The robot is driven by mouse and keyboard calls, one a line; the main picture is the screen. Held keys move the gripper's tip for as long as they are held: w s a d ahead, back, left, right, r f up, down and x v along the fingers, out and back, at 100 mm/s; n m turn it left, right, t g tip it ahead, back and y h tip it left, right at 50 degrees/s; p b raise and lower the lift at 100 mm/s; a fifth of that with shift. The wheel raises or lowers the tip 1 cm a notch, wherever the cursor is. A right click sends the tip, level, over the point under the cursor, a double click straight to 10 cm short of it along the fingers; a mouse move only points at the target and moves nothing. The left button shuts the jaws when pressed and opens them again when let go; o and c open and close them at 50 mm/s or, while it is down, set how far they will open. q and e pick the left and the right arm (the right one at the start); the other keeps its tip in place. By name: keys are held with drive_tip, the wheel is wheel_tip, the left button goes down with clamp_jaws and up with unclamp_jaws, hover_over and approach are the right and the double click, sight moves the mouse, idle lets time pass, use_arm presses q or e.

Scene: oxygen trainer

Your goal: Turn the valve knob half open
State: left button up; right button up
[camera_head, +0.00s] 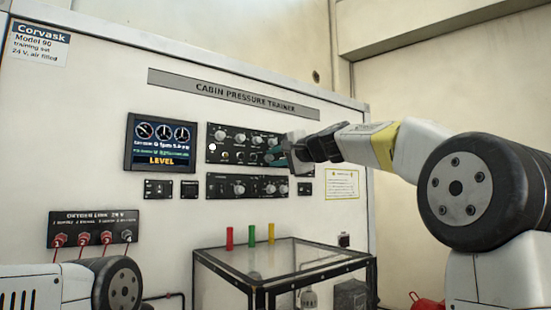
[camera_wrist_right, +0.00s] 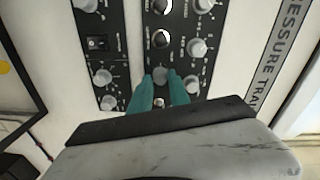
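My right gripper (camera_head: 272,157) reaches in from the right to the upper black knob panel (camera_head: 217,132). In the right wrist view its two teal fingers (camera_wrist_right: 160,80) stand apart, with a grey knob (camera_wrist_right: 161,73) between their tips. This knob is at the end of the panel's lower row. I cannot tell whether the fingers touch it or how far it is turned. Its label is not readable, and in the head view the gripper covers that spot. My left gripper is out of view; only my left arm shows at the bottom left.
Other knobs lie close by, such as a larger grey one (camera_wrist_right: 190,83) beside the fingers. A second knob panel (camera_head: 222,190) is below. A display (camera_head: 160,145) reads LEVEL.

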drive_tip(key=shift+o, duration=1.3)
drive_tip(key=shift+s+d, duration=0.1)
drive_tip(key=v, duration=0.7)
drive_tip(key=shift+s+d, duration=0.15)
drive_tip(key=shift+s, duration=0.1)
